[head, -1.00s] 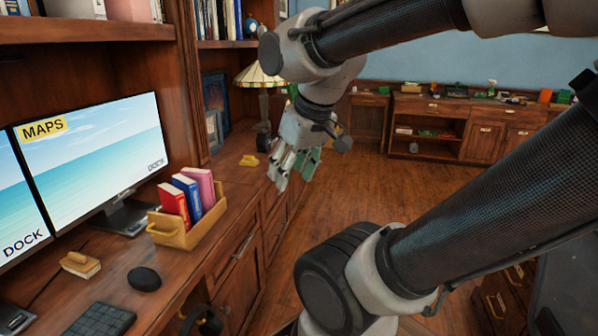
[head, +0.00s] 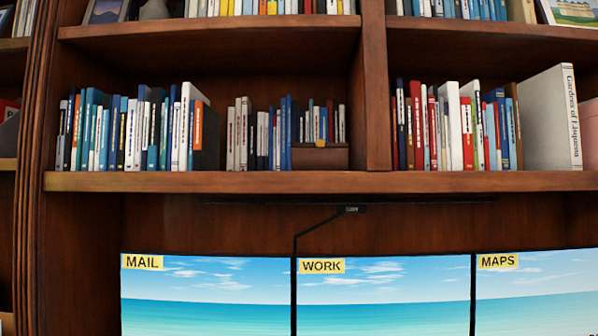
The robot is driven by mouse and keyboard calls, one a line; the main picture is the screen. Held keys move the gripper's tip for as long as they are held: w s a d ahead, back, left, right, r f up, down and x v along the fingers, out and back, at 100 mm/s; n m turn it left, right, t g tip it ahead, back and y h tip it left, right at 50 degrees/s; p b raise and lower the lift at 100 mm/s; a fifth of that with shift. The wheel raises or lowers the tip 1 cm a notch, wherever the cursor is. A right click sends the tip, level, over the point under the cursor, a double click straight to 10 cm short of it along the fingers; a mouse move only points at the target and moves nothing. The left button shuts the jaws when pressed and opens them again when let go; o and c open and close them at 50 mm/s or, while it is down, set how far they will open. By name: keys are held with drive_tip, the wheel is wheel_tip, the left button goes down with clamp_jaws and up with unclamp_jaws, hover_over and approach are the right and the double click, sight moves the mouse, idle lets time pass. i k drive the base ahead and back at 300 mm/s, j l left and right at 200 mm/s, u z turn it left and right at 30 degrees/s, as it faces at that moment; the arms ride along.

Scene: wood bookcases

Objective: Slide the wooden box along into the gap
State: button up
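The wooden box (head: 320,158) is small and dark brown, with a little yellow piece at its top edge. It sits on the middle shelf (head: 300,182), near the upright divider (head: 376,90). A blue book (head: 288,133) stands close at its left. Several short books (head: 322,122) show above the box; I cannot tell whether they stand in it or behind it. A narrow dark gap (head: 221,140) shows between a dark book with an orange label (head: 205,135) and a pale book (head: 231,138). My gripper is not in the current view.
Below the shelf are monitors labelled MAIL (head: 205,290), WORK (head: 383,290) and MAPS (head: 540,290), with a thin dark bar (head: 350,199) above them. Right of the divider stand more books (head: 455,125) and a large white volume (head: 545,118). Another book row is above.

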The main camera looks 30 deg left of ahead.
sight(301, 159)
drive_tip(key=u, duration=1.15)
